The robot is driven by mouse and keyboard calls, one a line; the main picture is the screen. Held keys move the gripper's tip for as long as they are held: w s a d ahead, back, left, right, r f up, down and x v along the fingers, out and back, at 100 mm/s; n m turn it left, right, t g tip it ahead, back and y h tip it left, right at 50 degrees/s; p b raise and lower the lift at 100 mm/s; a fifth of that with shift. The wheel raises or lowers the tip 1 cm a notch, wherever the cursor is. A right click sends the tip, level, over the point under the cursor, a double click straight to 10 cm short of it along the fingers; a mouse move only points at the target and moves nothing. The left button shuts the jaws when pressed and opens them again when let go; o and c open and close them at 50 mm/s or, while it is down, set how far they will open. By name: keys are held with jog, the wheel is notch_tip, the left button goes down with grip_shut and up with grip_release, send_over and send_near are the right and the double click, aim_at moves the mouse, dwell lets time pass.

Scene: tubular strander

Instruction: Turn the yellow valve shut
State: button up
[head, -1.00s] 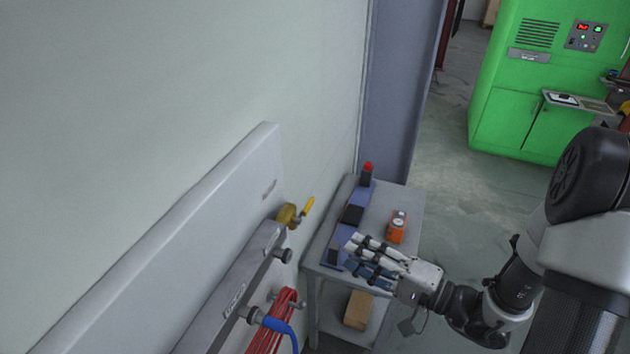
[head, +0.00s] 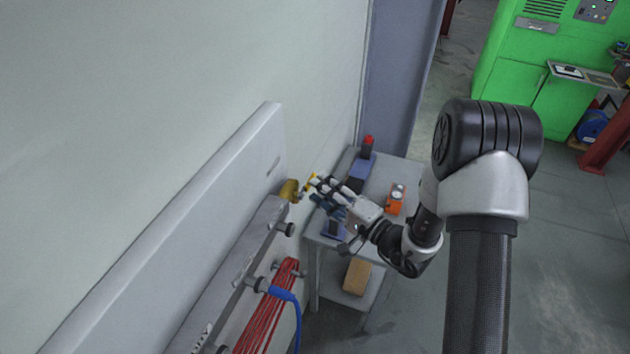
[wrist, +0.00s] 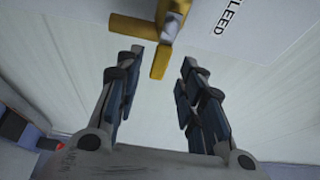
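The yellow valve (head: 290,191) is mounted on the wall beside the end of the grey panel, with its yellow handle (head: 311,182) sticking out toward my gripper. My gripper (head: 316,190) is at the handle in the head view, with its fingertips close to it. In the wrist view the yellow handle (wrist: 160,62) reaches down between the two spread fingers of my gripper (wrist: 158,65). The fingers stand apart on both sides and I see no contact. The valve body (wrist: 150,28) is at the top of the wrist view, partly cut off.
A grey cart (head: 382,240) with an orange device (head: 396,200) and a red-topped item (head: 366,147) stands under and behind my gripper. Red cable (head: 270,318) and a blue hose (head: 295,305) hang from pegs below the valve. The wall is close on the left.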

jog(key=shift+x, duration=1.5)
grip_shut()
